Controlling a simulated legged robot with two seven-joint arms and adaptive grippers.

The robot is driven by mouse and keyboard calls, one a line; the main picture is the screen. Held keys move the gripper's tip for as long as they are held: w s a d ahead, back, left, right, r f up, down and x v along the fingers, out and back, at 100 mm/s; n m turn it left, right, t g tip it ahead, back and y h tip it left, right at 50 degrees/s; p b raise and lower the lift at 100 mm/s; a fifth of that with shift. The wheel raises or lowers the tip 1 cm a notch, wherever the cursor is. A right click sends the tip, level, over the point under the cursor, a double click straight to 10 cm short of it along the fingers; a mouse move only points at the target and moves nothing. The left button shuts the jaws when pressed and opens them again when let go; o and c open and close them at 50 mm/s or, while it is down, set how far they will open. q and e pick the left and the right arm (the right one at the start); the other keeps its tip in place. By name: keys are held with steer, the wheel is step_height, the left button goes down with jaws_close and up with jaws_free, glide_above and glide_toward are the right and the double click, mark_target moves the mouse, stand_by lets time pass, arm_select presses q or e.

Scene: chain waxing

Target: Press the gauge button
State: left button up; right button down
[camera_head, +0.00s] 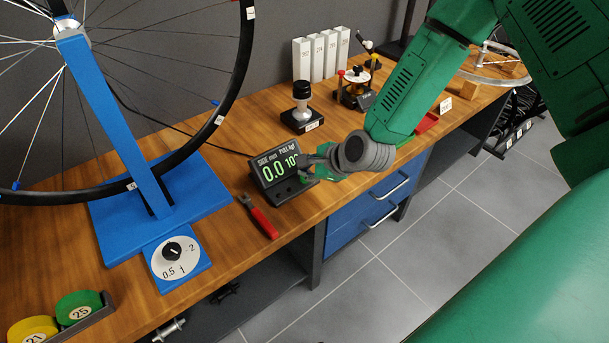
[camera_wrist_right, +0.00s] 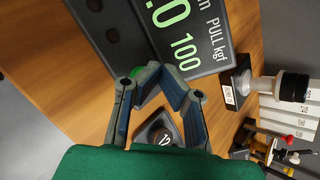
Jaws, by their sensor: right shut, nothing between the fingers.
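The gauge (camera_head: 270,160) is a dark box on the wooden bench with a tilted screen showing "SIDE mm" 0.0 and "PULL kgf" 100 in green. The gauge also shows in the right wrist view (camera_wrist_right: 210,50), with dark round buttons (camera_wrist_right: 112,36) on its lower face. My right gripper (camera_head: 314,160) is shut and empty at the gauge's right side, covering part of the screen's edge in the head view. In the right wrist view its fingertips (camera_wrist_right: 157,70) meet near the gauge's edge; I cannot tell whether they touch it. A small green patch shows beside the fingertips. My left gripper is not in view.
Red-handled pliers (camera_head: 262,219) lie in front of the gauge. A blue wheel stand (camera_head: 120,140) with a dial is at left. A black-and-silver knobbed stand (camera_head: 302,108) and white boxes (camera_head: 322,60) are behind. A dark numbered piece (camera_wrist_right: 158,132) sits under the fingers.

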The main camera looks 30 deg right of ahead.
steer(key=shift+f, duration=0.15)
stand_by(0.3)
steer(key=shift+f, duration=0.25)
steer(key=shift+s, duration=0.1)
steer(key=shift+r, duration=0.45)
step_height(320, 180, up, 6)
steer(key=p, duration=0.5)
steer(key=shift+r+p, duration=0.1)
steer(key=shift+p, duration=0.25)
